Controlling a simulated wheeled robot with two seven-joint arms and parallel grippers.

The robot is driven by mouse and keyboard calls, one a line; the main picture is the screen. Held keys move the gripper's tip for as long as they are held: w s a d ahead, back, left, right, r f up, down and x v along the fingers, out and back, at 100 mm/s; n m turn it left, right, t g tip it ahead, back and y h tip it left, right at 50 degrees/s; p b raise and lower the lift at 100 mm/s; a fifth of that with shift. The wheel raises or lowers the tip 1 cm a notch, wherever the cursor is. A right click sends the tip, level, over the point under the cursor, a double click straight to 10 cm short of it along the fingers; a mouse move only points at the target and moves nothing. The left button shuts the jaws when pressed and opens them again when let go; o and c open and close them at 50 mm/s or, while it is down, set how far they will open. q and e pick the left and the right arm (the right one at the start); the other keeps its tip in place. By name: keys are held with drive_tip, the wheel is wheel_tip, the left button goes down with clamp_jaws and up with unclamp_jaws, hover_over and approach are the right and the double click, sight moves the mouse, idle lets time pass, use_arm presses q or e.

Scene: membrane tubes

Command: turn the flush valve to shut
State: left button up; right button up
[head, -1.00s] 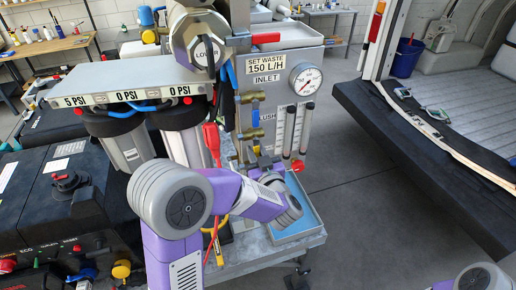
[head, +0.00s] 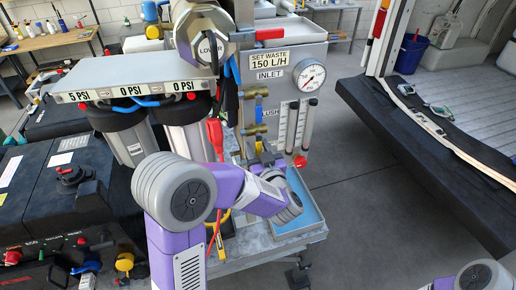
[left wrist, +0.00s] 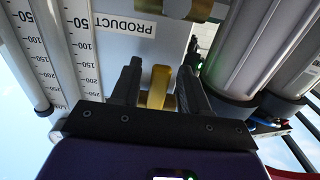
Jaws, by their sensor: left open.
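The FLUSH label (head: 271,113) is on the grey panel in the head view, partly covered by the blue handle (head: 260,112) of the valve above. The flush valve's brass body (head: 253,131) is just below. A yellow handle (left wrist: 157,88), apparently this valve's, stands between the fingers of my left gripper (left wrist: 160,72) in the left wrist view. The fingers are open, one on each side; contact cannot be told. In the head view my left gripper (head: 265,153) is small and partly hidden by its wrist. The right gripper is out of view.
A PRODUCT label (left wrist: 125,24) shows upside down near the fingers, with flow tubes (left wrist: 40,50) left and grey cylinders (left wrist: 240,50) right. A red clamp (head: 215,140) hangs left of the valves. A blue tray (head: 300,210) lies below. Floor at right is clear.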

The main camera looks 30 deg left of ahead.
use_arm(q)
drive_tip(key=shift+d, duration=0.1)
drive_tip(key=shift+s+d, duration=0.25)
drive_tip(key=b+v, duration=0.1)
drive_tip(key=v, duration=0.5)
drive_tip(key=shift+s+d+b, duration=0.2)
drive_tip(key=shift+s+b, duration=0.1)
drive_tip(key=shift+b, duration=0.05)
drive_tip(key=w+d+f+m+g+h+b, duration=0.1)
drive_tip(key=d+f+m+h+b, duration=0.2)
drive_tip(key=f, duration=0.9)
drive_tip(key=d+f+g+h+b, duration=0.1)
drive_tip(key=f+h+b, duration=0.25)
drive_tip(key=f, duration=0.75)
drive_tip(key=w+d+f+m+g+h+b, duration=0.1)
drive_tip(key=d+f+m+h+b, duration=0.2)
drive_tip(key=f, duration=0.9)
drive_tip(key=s+d+f+g+h+b, duration=0.2)
drive_tip(key=s+f+g+h+b, duration=0.1)
drive_tip(key=s+f, duration=0.7)
drive_tip(key=s+d+f+g+h+b, duration=0.3)
drive_tip(key=s+f+g, duration=0.3)
drive_tip(key=s+f, duration=0.4)
wheel_tip(320, 180, down, 4)
drive_tip(key=shift+r+h, duration=0.25)
drive_tip(key=shift+h, duration=0.5)
